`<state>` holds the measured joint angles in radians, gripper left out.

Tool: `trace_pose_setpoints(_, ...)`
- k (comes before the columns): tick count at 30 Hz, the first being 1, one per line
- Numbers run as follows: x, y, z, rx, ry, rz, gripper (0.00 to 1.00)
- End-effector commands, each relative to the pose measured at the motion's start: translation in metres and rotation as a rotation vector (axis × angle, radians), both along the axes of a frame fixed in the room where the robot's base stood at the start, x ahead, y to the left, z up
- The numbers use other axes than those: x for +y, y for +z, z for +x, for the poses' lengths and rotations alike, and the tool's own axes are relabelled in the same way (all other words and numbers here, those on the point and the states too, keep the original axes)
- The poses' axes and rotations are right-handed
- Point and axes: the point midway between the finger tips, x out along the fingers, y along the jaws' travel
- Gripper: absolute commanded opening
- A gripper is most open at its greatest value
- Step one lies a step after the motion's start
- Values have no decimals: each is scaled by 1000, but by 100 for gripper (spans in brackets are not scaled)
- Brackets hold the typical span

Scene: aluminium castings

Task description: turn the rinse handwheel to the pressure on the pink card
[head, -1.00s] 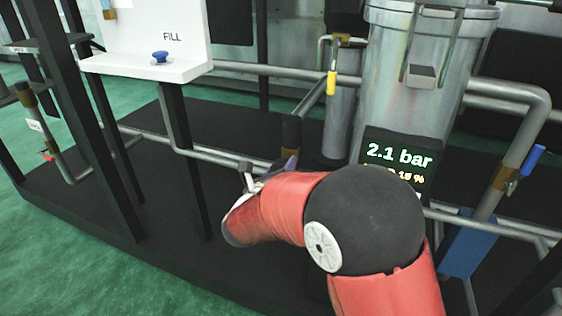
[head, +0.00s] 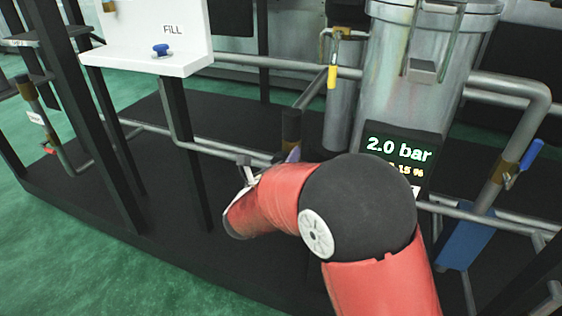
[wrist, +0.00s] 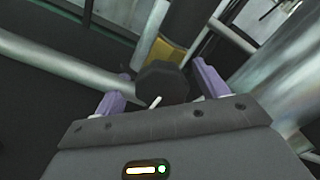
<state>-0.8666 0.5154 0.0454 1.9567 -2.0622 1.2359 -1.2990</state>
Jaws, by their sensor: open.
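In the wrist view a dark, many-sided handwheel (wrist: 162,82) with a white mark at its near edge sits between the two purple fingers of my gripper (wrist: 160,92). The fingers are open, one on each side; I cannot tell whether they touch it. In the head view my gripper (head: 268,160) is beyond my red arm, by the pipes, and the arm hides most of it. The display (head: 398,158) on the tank reads 2.0 bar, with a smaller yellow line ending in 15 %, partly covered by my arm. I cannot make out a pink card.
A metal tank (head: 410,85) stands behind my arm. Grey pipes (head: 235,152) run close to my gripper. A white FILL panel (head: 150,62) with a blue knob (head: 161,50) is at the left. A blue-handled valve (head: 531,155) is at the right. Green floor (head: 60,260) is clear at the lower left.

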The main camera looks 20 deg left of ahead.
Motion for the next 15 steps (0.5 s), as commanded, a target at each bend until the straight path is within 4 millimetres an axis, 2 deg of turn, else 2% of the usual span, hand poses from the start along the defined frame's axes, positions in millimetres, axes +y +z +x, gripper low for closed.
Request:
trace_pose_setpoints(4, 0, 0, -1, 0, 0, 0, 73)
trace_pose_setpoints(7, 2, -1, -10, 2, 2, 0, 73)
trace_pose_setpoints(15, 5, 0, -55, 1, 3, 0, 73)
